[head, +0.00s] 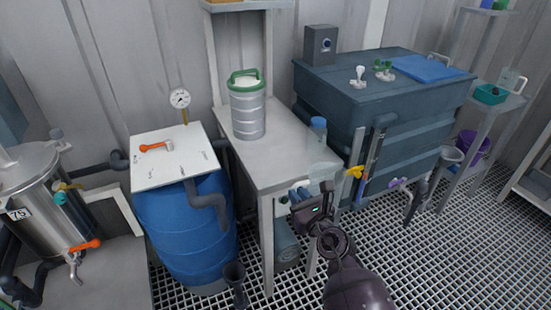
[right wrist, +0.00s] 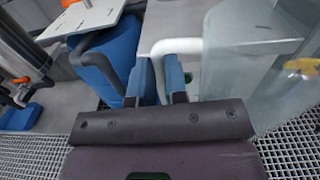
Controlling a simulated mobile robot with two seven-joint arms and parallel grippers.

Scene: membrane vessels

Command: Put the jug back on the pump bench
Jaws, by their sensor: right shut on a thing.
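A clear, see-through jug (head: 322,168) is at the front right corner of the pale grey bench (head: 262,165), which I take to be the pump bench. My right gripper (head: 308,200) is at its near side. In the right wrist view the gripper fingers (right wrist: 160,82) are shut on the jug's white handle (right wrist: 178,46), and the clear jug wall (right wrist: 240,50) stands to the right. I cannot tell whether the jug's base touches the bench. My left gripper is not in view.
A steel canister with a green handle (head: 247,108) stands on the bench's back left. A blue-capped bottle (head: 318,130) is behind the jug. A blue barrel (head: 187,235) is left, a dark tank (head: 385,100) right. The bench middle is clear.

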